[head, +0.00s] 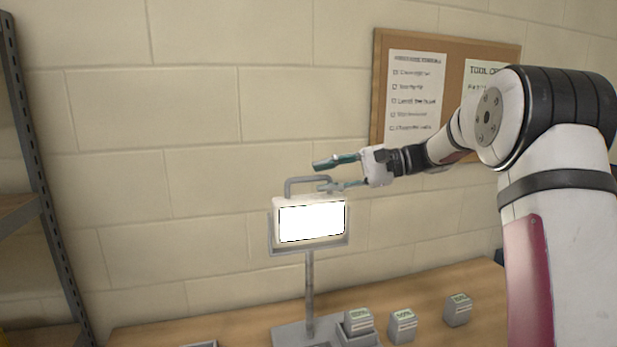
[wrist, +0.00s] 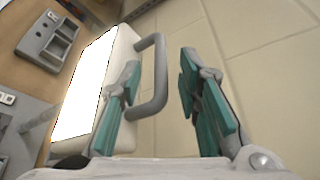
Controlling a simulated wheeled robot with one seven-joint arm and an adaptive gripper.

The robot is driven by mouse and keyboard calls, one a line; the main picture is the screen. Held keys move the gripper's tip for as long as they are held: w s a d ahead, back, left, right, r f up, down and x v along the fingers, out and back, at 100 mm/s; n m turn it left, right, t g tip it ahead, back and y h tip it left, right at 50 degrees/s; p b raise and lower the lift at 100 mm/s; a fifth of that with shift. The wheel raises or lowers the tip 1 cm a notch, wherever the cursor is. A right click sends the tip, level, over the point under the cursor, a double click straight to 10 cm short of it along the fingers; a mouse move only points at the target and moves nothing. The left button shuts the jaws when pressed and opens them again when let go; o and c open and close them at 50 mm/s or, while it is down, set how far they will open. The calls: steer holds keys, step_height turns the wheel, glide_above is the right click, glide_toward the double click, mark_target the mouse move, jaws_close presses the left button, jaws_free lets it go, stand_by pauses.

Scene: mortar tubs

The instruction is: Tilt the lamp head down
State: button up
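The lamp head (head: 312,221) is a white box with a bright lit panel, held in a grey yoke on an upright post. Its panel faces the head camera and looks close to upright. A grey loop handle (head: 290,187) stands on top of it. My gripper (head: 318,176) is at the handle's right end, coming from the right, with its teal fingers apart. In the wrist view, the handle's bar (wrist: 161,75) lies between the spread fingers, and the lit lamp head (wrist: 88,85) is at left. I cannot tell whether a finger touches the handle.
The lamp stands on a wooden bench (head: 240,325) against a block wall. Small grey labelled blocks (head: 403,326) sit to the right of its base. A corkboard (head: 380,50) with papers hangs behind my arm. A metal shelf rack (head: 35,170) stands at the left.

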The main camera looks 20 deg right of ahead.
mark_target(315, 178)
steer(key=shift+p+x, duration=0.4)
steer(key=shift+x, duration=2)
jaws_close()
